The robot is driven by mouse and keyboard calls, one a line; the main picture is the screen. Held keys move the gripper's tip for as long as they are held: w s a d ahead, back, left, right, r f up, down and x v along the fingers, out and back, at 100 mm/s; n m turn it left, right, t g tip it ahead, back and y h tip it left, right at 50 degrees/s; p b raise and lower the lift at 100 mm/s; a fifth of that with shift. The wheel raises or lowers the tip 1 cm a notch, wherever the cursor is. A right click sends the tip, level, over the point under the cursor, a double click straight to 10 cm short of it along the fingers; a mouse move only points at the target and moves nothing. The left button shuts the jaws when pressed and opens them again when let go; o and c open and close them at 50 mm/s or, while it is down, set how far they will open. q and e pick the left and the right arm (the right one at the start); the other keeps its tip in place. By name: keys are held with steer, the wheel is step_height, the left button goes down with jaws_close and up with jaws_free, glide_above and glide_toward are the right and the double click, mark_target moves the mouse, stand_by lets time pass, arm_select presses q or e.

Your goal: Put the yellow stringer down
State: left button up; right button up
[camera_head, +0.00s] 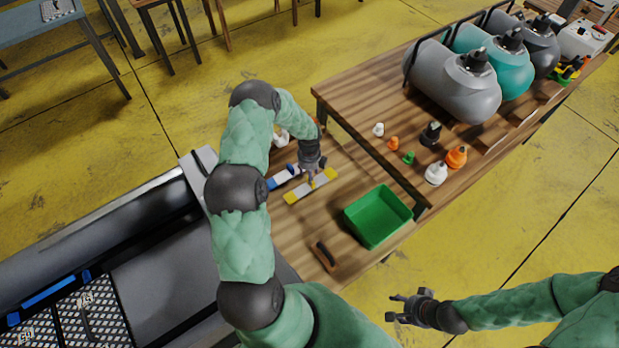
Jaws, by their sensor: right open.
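The yellow stringer (294,196) is a flat bar with yellow ends and a paler middle. It appears to lie on or just above the wooden workbench (290,228); which one I cannot tell. My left gripper (312,177) points down at its middle, with the fingers at the bar. Whether they are closed on it is too small to tell. My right gripper (399,308) is open and empty, low in the view, over the yellow floor and clear of the bench.
A similar blue bar (280,179) lies close beside the yellow one. A green bin (370,233) and a dark-handled tool (325,256) are on the bench. A second table (365,95) holds tanks (450,80), nozzles and small caps. Bare wood lies between the stringer and the tool.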

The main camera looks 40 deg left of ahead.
arm_select(q)
step_height(320, 180, up, 6)
steer(key=p, duration=0.1)
steer(key=shift+r, duration=0.25)
stand_by(0.4)
